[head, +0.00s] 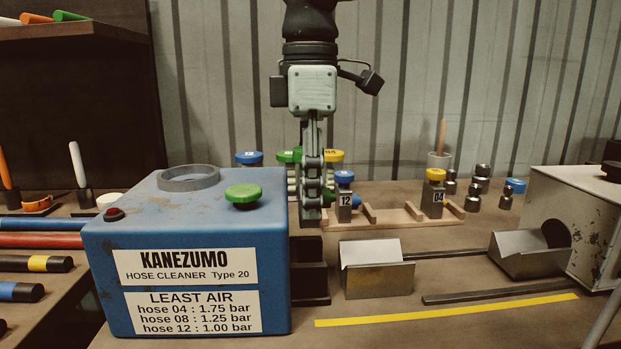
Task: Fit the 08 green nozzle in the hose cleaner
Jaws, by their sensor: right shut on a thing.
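The blue hose cleaner (190,250) stands at the front left. On its top are a grey ring (188,178), a green cap (243,194) and a red button (114,214). My right gripper (312,215) points down just right of the cleaner, at the left end of the wooden nozzle rack (400,222). It is shut on a mostly hidden thing; a small green part of it, the green nozzle (329,196), shows beside the fingers, and its number cannot be read. The blue 12 nozzle (345,197) and yellow 04 nozzle (436,194) stand in the rack. My left gripper is out of view.
Blue, green and yellow capped fittings stand behind my gripper. A metal V-block (378,275) and another V-block (530,257) sit before a grey machine (585,225). Hoses (35,264) lie at left. A yellow strip (450,310) marks clear table at the front.

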